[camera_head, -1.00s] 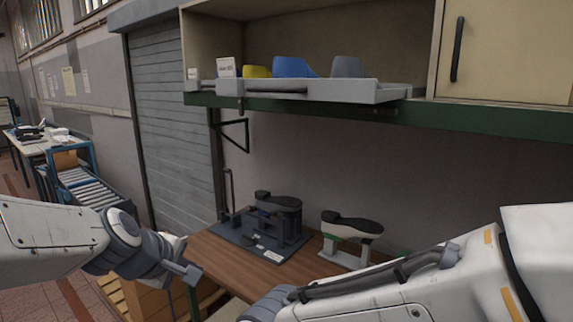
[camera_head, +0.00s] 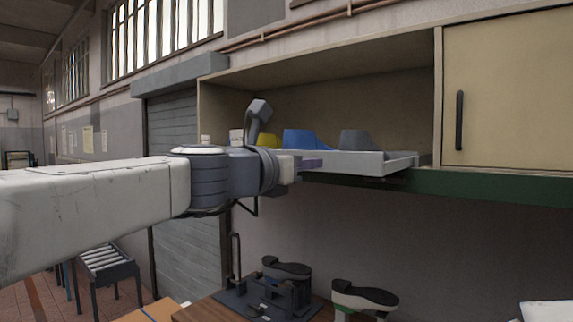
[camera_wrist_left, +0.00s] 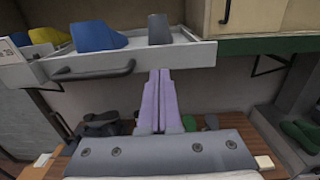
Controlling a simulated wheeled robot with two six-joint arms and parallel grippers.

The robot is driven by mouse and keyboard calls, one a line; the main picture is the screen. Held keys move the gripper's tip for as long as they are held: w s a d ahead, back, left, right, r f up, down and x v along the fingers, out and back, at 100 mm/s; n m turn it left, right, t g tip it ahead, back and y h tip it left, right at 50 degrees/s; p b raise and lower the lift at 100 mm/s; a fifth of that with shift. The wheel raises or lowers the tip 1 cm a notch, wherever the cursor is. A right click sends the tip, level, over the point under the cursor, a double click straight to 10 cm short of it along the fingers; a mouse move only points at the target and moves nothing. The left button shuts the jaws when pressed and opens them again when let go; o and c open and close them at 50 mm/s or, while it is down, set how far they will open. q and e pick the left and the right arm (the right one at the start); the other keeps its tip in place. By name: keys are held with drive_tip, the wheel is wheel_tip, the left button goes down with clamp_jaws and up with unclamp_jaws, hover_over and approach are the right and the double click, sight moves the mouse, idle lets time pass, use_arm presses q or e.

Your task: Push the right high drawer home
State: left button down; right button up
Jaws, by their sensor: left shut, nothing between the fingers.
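The pulled-out high drawer (camera_head: 375,167) is a light grey tray sticking out of the wall cabinet. A yellow last (camera_head: 268,141), a blue last (camera_head: 305,140) and a grey last (camera_head: 357,140) stand in it. Its front (camera_wrist_left: 190,54) and dark bar handle (camera_wrist_left: 95,73) show in the left wrist view. My left gripper (camera_head: 312,163) is shut and empty in front of the drawer. Its purple fingers (camera_wrist_left: 159,74) appear right of the handle, by the front's lower edge. I cannot tell whether they touch. My arm hides the drawer's left part in the head view. My right gripper is out of view.
A cream cabinet door (camera_head: 510,90) with a dark handle lies right of the drawer. A green rail (camera_head: 480,187) runs below the cabinet. The wooden bench (camera_wrist_left: 232,124) below carries a dark fixture (camera_head: 270,300) and a last on a stand (camera_head: 362,296).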

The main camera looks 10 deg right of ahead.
sight(335, 161)
use_arm(q)
drive_tip(key=p+x, duration=0.2)
drive_tip(key=x, duration=0.5)
drive_tip(key=shift+w+d, duration=0.15)
drive_tip(key=shift+d, duration=0.05)
drive_tip(key=shift+p+x, duration=0.85)
drive_tip(key=shift+x, duration=1.1)
drive_tip(key=shift+w+d, duration=0.2)
drive_tip(key=shift+d, duration=0.1)
drive_tip(key=shift+p+x, duration=1.35)
drive_tip(key=shift+x, duration=0.45)
drive_tip(key=shift+w+d, duration=0.25)
drive_tip(key=shift+d, duration=0.05)
